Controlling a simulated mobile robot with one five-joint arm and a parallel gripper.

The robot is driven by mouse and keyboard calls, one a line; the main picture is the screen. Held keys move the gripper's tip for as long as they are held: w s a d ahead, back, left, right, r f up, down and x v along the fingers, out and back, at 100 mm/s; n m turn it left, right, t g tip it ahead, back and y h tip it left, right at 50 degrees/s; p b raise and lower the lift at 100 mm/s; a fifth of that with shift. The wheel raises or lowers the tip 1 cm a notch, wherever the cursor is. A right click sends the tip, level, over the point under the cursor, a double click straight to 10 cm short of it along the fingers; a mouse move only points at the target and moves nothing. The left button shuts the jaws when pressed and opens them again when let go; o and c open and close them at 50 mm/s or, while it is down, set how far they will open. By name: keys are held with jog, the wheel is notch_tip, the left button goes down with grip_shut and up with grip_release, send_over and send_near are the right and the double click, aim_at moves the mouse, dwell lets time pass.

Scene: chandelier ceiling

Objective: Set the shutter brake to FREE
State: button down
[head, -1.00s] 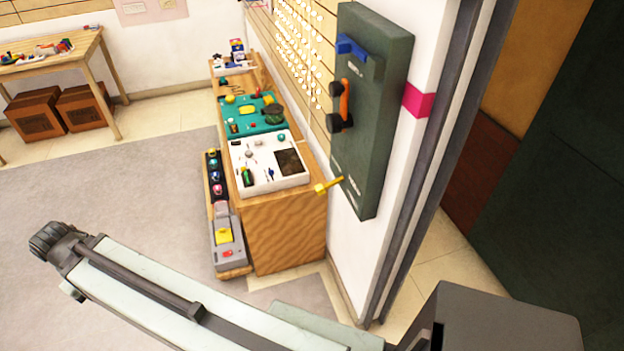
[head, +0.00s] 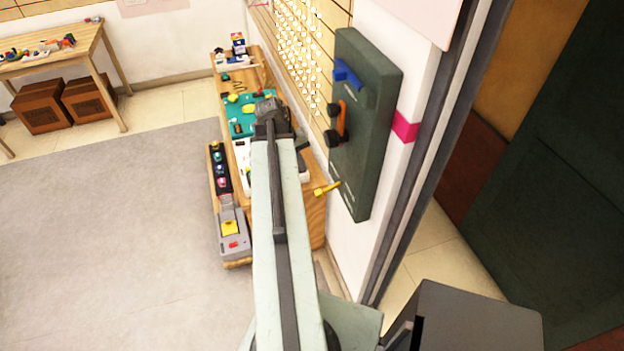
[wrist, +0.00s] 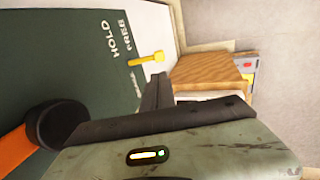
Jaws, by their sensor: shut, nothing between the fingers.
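The dark green panel (head: 365,140) is mounted on the wall to the right of my arm in the head view. A small yellow lever (head: 327,188) sticks out from its lower part. In the wrist view the lever (wrist: 146,59) shows beside the white words HOLD and FREE (wrist: 124,46) and another marking too small to read. I cannot tell which setting it is at. My gripper (wrist: 157,92) is shut and empty, apart from the lever, and appears just below it in the wrist view. In the head view, my gripper's fingers are hard to make out.
The panel also carries a blue handle (head: 347,74) and an orange handle (head: 342,115) with black mounts. A wooden bench (head: 313,212) with activity boards stands behind my arm. A grey control box (head: 232,232) stands beside it. The carpet at left is clear.

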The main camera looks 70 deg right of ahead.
aim_at(317, 192)
jog(key=b+x, duration=1.2)
jog(key=x, duration=0.1)
jog(key=shift+f+b, duration=0.3)
jog(key=shift+d+f, duration=0.1)
jog(key=shift+f, duration=0.15)
jog(key=shift+r, duration=0.1)
jog(key=shift+f+b, duration=0.9)
jog(key=shift+b, duration=0.2)
jog(key=shift+r, duration=0.1)
